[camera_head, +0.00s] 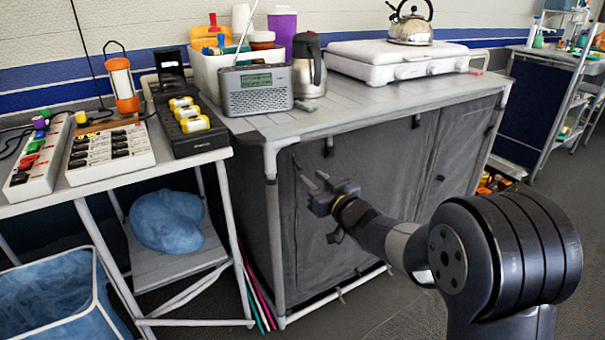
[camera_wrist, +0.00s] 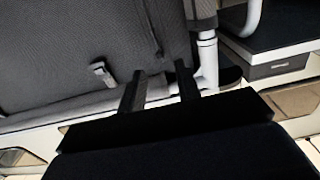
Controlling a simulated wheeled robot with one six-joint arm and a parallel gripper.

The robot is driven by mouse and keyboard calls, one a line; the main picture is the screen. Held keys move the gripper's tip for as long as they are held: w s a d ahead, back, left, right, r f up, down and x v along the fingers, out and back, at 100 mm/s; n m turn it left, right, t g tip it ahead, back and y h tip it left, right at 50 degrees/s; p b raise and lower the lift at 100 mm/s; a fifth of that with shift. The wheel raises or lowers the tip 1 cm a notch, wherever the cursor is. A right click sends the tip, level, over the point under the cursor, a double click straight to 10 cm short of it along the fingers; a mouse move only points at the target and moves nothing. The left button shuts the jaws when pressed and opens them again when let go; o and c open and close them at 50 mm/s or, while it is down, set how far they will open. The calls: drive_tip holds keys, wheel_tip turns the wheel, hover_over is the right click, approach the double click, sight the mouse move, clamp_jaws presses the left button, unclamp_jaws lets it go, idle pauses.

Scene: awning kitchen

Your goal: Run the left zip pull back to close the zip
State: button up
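The grey fabric front (camera_head: 375,170) of the kitchen unit hangs on a pale tube frame. A small dark tab (camera_head: 328,147) hangs near its upper left; I cannot tell whether it is the left zip pull. My gripper (camera_head: 313,178) is in front of the left part of the fabric, fingers apart, with nothing visible between them. In the wrist view my gripper (camera_wrist: 160,78) shows two separated dark fingers against the grey fabric (camera_wrist: 80,40). A thin dark seam or zip line runs down the fabric towards the fingers. A pale tab (camera_wrist: 103,73) lies left of them.
A pale frame post (camera_wrist: 208,60) stands close right of the fingers in the wrist view. On the unit's top (camera_head: 350,108) are a radio (camera_head: 257,90), a steel jug (camera_head: 309,68) and a white stove (camera_head: 395,62). A side table (camera_head: 185,160) stands at left.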

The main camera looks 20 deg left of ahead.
sight(302, 169)
drive_tip(key=shift+b+x, duration=0.45)
drive_tip(key=shift+x, duration=2.25)
drive_tip(key=shift+c, duration=0.4)
clamp_jaws()
